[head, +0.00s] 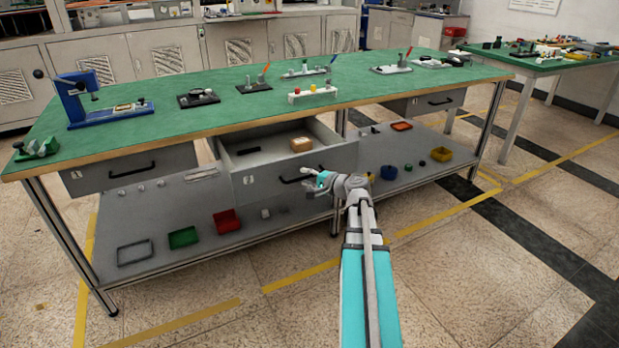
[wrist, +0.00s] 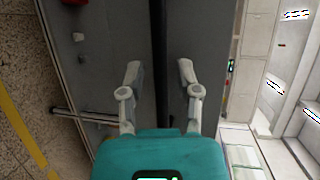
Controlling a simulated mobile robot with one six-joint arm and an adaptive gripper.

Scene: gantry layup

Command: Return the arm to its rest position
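My gripper (head: 318,178) is on my outstretched arm, in front of the workbench by the pulled-out middle drawer (head: 345,163). It is close to the drawer's front and its dark handle (head: 300,176); I cannot tell whether it touches. In the wrist view, the two fingers of my gripper (wrist: 159,72) are spread apart with nothing held between them.
The green benchtop (head: 215,122) carries several fixtures. The lower shelf (head: 155,222) holds coloured bins. The floor (head: 450,270) in front of the bench is clear.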

